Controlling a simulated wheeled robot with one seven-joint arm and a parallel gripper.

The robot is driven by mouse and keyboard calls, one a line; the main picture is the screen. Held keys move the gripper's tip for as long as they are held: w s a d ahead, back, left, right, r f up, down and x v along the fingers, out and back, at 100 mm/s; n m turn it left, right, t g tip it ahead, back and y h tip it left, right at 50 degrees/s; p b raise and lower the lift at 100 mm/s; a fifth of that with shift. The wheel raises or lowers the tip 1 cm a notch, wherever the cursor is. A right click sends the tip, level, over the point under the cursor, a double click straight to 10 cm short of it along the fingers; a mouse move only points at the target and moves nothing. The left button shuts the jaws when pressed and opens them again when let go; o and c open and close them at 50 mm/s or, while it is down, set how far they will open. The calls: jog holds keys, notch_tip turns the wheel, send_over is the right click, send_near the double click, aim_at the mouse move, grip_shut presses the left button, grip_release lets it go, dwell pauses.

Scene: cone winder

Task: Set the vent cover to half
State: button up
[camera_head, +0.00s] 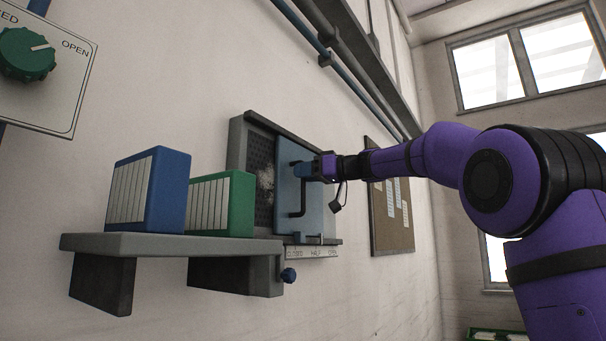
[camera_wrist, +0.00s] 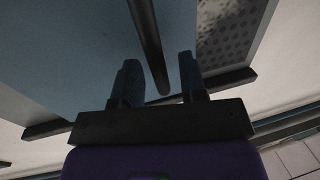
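The vent cover (camera_head: 287,205) is a flat blue-grey plate on the wall vent (camera_head: 237,143). It lies over the right part of the vent, and the dark perforated grille (camera_head: 262,205) is bare on the left. A black bar handle (camera_head: 301,198) stands on the cover. A label strip (camera_head: 313,252) below has small text with HALF in the middle; I cannot make out a pointer. My gripper (camera_head: 303,169) is at the handle. In the wrist view my gripper (camera_wrist: 160,72) is open, with the handle bar (camera_wrist: 150,45) between its fingers and gaps on both sides.
A shelf (camera_head: 170,244) with a blue binder (camera_head: 165,190) and a green binder (camera_head: 238,203) juts out left of the vent. A green dial (camera_head: 27,53) is at upper left. A notice board (camera_head: 391,215) hangs to the right.

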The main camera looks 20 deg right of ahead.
jog(key=v, duration=1)
jog(key=s+a+f+m+g+h, duration=0.2)
jog(key=s+a+f+m+h, duration=0.15)
jog(key=s+f, duration=0.5)
jog(key=s+a+f+m+g+h, duration=0.2)
jog(key=s+a+f+h, duration=0.3)
jog(key=f, duration=0.6)
jog(key=s+d+f+m+g+h, duration=0.3)
jog(key=s+f+m+h, duration=0.1)
jog(key=s+f, duration=1.6)
notch_tip(320, 180, down, 3)
jog(key=shift+r+h, duration=0.1)
jog(key=shift+h, duration=0.25)
jog(key=shift+s, duration=0.1)
